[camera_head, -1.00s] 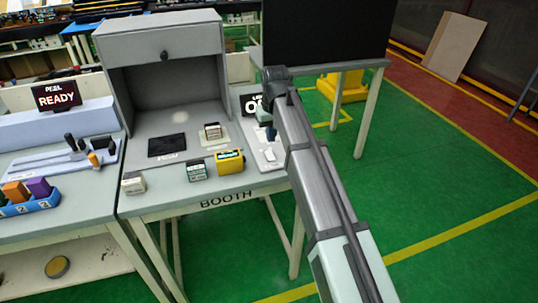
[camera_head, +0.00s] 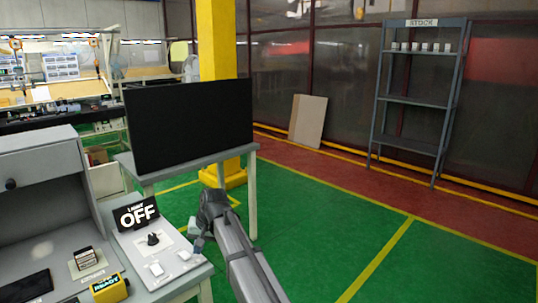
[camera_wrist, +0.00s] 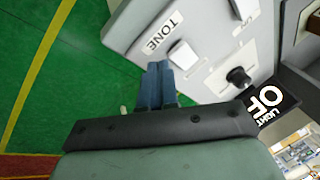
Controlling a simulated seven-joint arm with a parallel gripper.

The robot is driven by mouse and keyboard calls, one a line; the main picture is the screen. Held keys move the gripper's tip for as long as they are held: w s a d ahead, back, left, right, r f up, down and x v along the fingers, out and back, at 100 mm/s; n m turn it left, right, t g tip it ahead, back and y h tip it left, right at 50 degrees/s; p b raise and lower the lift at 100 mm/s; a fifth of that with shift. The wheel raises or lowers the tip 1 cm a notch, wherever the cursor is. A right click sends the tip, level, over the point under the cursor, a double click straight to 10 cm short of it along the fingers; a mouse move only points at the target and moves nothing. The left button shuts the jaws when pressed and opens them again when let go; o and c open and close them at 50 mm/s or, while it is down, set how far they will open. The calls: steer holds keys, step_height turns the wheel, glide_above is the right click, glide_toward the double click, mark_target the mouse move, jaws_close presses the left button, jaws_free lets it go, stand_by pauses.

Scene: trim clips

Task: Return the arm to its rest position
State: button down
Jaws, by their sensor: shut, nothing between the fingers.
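My gripper (camera_head: 197,246) shows in the head view at the end of my grey arm, just right of the booth's control panel (camera_head: 135,251). In the wrist view its two blue fingers (camera_wrist: 158,68) lie together, shut and empty. They point toward the panel edge, by a white rocker switch (camera_wrist: 184,54) labelled TONE. I cannot tell exactly how far they are from it. Past that switch are a second white switch (camera_wrist: 244,10) and a black knob (camera_wrist: 239,77). A black sign (camera_head: 136,212) reads LIGHT OFF.
The booth (camera_head: 45,165) stands at the left, with a yellow device (camera_head: 109,288) and a small box (camera_head: 85,257) on it. A table with a large black screen (camera_head: 188,125) stands behind my gripper. Open green floor (camera_head: 340,215) lies to the right, before a STOCK shelf (camera_head: 418,90).

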steer(key=w+d+f+m+y, duration=0.1)
steer(key=w+d+f+m, duration=0.15)
steer(key=d, duration=0.25)
steer(key=s+d+f+g+h, duration=0.1)
steer(key=s+d+f, duration=0.45)
steer(key=f, duration=0.45)
steer(key=s+d+f+g+h, duration=0.1)
steer(key=s+d+f, duration=0.3)
steer(key=d+f, duration=0.5)
steer(key=s+d+f+g+h, duration=0.1)
steer(key=s+d+f, duration=0.4)
steer(key=f, duration=0.7)
steer(key=s+d+f+g+h, duration=0.1)
steer(key=s+d+f, duration=0.45)
steer(key=s, duration=0.25)
steer(key=s+d+f+g, duration=0.1)
steer(key=s+d+f, duration=0.3)
steer(key=s+f, duration=0.35)
steer(key=s+d+f+g, duration=0.1)
steer(key=s+d+f, duration=0.1)
steer(key=s, duration=0.8)
steer(key=s+d+f+g+h, duration=0.1)
steer(key=s+d, duration=0.3)
steer(key=s, duration=0.6)
steer(key=shift+d+f+g, duration=0.2)
steer(key=shift+f+g, duration=0.3)
steer(key=shift+f, duration=0.35)
